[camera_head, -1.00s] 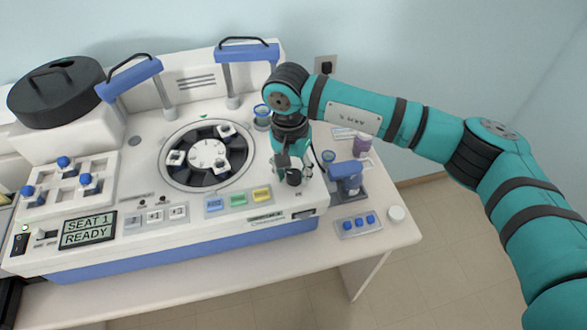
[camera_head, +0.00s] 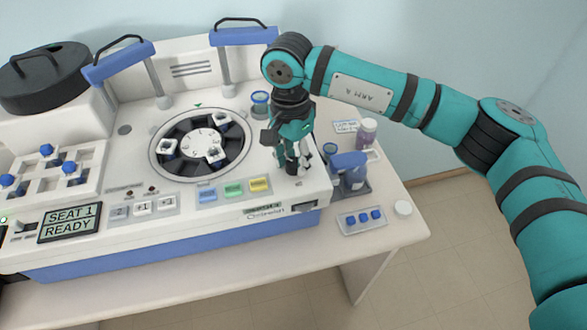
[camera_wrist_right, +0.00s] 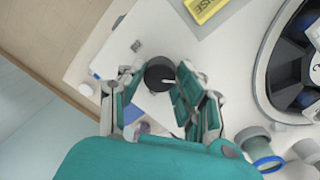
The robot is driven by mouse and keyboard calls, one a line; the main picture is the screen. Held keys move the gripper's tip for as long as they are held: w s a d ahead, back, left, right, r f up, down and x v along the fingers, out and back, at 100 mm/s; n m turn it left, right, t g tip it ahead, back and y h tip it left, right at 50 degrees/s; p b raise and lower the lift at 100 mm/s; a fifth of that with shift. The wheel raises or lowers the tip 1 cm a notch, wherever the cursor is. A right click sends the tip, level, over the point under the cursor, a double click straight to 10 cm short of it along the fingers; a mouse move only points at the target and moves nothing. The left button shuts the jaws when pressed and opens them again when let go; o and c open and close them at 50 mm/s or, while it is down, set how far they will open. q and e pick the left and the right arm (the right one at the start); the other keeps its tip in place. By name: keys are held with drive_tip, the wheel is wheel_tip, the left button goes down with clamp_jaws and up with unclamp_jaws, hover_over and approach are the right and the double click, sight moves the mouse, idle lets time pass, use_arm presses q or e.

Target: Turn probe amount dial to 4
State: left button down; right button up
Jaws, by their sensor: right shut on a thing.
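The probe amount dial is a round black knob (camera_head: 292,168) near the front right corner of the white staining machine. It also shows in the right wrist view (camera_wrist_right: 158,74), with a short white mark on top. My right gripper (camera_head: 294,160) reaches down to it from above. In the wrist view its two fingers (camera_wrist_right: 155,88) stand on either side of the knob, shut on it. The fingers hide part of the knob, and I cannot read its scale. My left gripper is not in view.
The round carousel (camera_head: 153,157) and the blue, green and yellow buttons (camera_head: 233,189) lie left of the dial. A blue-topped device (camera_head: 349,166), a purple-labelled bottle (camera_head: 366,133) and a small three-button block (camera_head: 362,222) stand to its right. The display (camera_head: 70,222) reads SEAT 1 READY.

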sight(294, 159)
drive_tip(key=m+b, duration=0.5)
drive_tip(key=b, duration=0.1)
drive_tip(key=shift+f, duration=0.15)
drive_tip(key=shift+r+m+b, duration=0.2)
drive_tip(key=shift+m+b, duration=1)
drive_tip(key=shift+m, duration=0.3)
drive_tip(key=o, duration=1.1)
drive_tip(key=shift+o, duration=0.2)
wheel_tip(294, 159, up, 12)
drive_tip(key=shift+w, duration=0.35)
